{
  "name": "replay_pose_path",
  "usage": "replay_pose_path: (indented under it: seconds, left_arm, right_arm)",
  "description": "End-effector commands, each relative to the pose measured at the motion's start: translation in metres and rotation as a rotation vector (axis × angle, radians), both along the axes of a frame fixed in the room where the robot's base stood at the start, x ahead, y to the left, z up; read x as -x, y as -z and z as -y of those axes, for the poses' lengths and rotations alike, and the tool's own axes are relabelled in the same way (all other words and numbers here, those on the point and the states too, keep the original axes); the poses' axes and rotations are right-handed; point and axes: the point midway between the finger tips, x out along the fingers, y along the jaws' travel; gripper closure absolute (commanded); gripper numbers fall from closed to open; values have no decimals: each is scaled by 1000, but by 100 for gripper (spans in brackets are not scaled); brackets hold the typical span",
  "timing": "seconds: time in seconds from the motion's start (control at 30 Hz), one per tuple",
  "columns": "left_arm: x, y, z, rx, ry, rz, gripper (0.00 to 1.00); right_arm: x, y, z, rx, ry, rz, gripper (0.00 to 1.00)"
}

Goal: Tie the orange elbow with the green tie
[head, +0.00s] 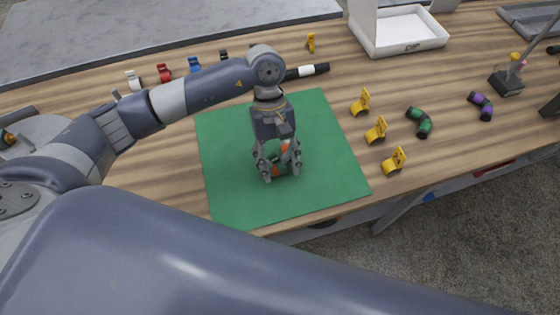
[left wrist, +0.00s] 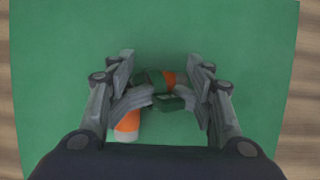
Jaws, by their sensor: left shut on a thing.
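The orange elbow (head: 286,149) lies on the green mat (head: 225,185), partly hidden by my left gripper. In the left wrist view one orange end of the elbow (left wrist: 127,122) shows at the lower left and more orange shows at the upper right. The dark green tie (left wrist: 168,103) sits at the elbow's middle, between the fingertips, and seems to go around it. My left gripper (head: 279,173) points down over the mat and is shut on the green tie; it also shows in the left wrist view (left wrist: 163,98). My right gripper is not in view.
Several yellow ties (head: 376,130) stand right of the mat, beside a green elbow (head: 418,122) and a purple elbow (head: 481,105). White (head: 133,80), red (head: 164,73) and blue (head: 194,65) ties stand behind my left arm. A white tray (head: 405,47) is at the back.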

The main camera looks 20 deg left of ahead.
Motion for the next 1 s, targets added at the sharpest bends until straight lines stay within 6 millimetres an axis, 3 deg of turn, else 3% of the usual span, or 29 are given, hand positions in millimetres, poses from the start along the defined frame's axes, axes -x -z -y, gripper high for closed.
replay_pose_path:
  seconds: [0.37, 0.53, 1.0]
  left_arm:
    - [0, 0, -3, -8, -3, 0, 60]
    - [-4, -10, -5, -9, -3, 3, 60]
    - [-33, -95, -22, -5, -2, 4, 60]
  right_arm:
    - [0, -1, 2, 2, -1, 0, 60]
    - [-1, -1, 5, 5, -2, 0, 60]
    - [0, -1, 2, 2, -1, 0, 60]
